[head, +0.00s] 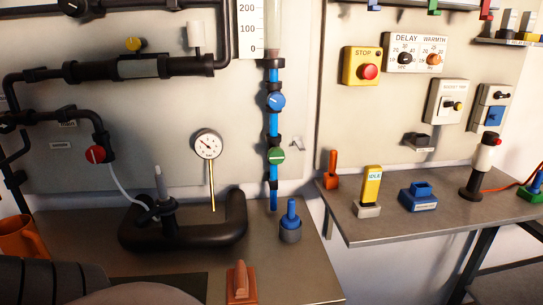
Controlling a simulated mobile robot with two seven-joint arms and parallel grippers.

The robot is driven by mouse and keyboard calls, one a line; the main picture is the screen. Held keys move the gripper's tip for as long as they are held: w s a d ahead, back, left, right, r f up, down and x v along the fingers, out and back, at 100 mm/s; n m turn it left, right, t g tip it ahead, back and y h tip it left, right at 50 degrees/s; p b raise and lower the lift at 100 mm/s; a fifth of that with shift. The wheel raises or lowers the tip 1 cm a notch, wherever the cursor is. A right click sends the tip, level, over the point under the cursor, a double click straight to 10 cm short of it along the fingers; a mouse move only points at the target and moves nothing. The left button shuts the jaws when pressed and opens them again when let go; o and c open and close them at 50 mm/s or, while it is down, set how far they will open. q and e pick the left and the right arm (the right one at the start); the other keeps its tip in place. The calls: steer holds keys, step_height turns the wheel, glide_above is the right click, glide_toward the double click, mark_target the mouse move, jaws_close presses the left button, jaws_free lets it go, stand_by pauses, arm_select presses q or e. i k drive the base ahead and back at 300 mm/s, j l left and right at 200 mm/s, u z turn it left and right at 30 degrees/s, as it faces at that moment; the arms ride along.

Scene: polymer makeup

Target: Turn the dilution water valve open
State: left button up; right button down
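A vertical blue pipe (272,122) runs down the wall panel below a clear gauge tube marked 0 to 200. On it sits a round blue valve knob (275,100) with a light pointer mark, and below that a round green valve knob (276,156) with a pale bar across it. No label that I can read tells which of the two is the dilution water valve, and I cannot tell whether either is open. A red knob (95,154) is on the black pipe at the left. Neither gripper is in view.
A dial gauge (207,144) hangs left of the blue pipe. A black curved fixture (232,225), a blue-topped pot (290,228) and a brown block (241,282) stand on the near bench. The right bench (440,222) carries several small devices. Space before the knobs looks clear.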

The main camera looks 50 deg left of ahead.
mark_target(276, 155)
steer(key=i+l+u, duration=0.2)
steer(key=u, duration=0.15)
steer(key=i+l+u, duration=0.1)
steer(key=l+u, duration=0.2)
steer(key=i+l+u, duration=0.1)
steer(key=l+u, duration=0.25)
steer(key=i+l+u, duration=0.1)
steer(key=l+u, duration=0.2)
